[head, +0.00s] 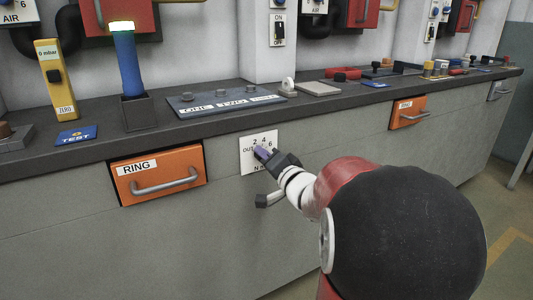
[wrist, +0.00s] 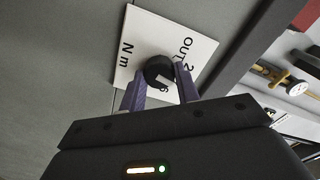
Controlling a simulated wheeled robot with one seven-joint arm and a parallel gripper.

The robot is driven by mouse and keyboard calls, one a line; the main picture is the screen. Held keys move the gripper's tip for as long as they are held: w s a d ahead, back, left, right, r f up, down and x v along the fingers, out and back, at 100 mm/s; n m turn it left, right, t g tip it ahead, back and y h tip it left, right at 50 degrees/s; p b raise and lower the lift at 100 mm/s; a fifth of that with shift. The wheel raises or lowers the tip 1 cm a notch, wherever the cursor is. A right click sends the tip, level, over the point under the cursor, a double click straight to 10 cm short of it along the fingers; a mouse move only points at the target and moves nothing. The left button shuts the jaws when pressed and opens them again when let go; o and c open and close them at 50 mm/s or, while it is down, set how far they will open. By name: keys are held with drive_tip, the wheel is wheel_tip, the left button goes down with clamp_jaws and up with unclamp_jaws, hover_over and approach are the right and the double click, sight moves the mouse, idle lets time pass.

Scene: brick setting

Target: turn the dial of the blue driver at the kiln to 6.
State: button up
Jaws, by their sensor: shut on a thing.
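A white plate (head: 250,168) marked OUT, 2, 4, 6 and N m is on the grey front of the counter. It also shows in the wrist view (wrist: 138,40). Its black round dial (wrist: 157,68) sits between the two violet fingers of my gripper (wrist: 160,82). My gripper (head: 264,153) is shut on the dial, which it mostly hides in the head view. A pale mark shows at the dial's lower edge in the wrist view, but I cannot tell which number it points at. A blue upright tool (head: 128,65) with a lit top stands in a dark holder.
An orange RING drawer (head: 150,188) with a grey handle is left of the plate. Another orange drawer (head: 407,113) is farther right. A blue TEST card (head: 77,136), a yellow meter (head: 56,90) and a grey switch panel (head: 222,103) are on the dark countertop (head: 190,130).

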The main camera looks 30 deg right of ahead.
drive_tip(key=shift+f+m+p, duration=0.1)
drive_tip(key=shift+m+p, duration=2.05)
drive_tip(key=shift+m, duration=2.75)
drive_tip(key=o, duration=1)
drive_tip(key=shift+c, duration=0.2)
drive_tip(key=shift+s, duration=0.1)
drive_tip(key=s, duration=0.7)
drive_tip(key=shift+s+d, duration=0.15)
drive_tip(key=shift+s, duration=0.2)
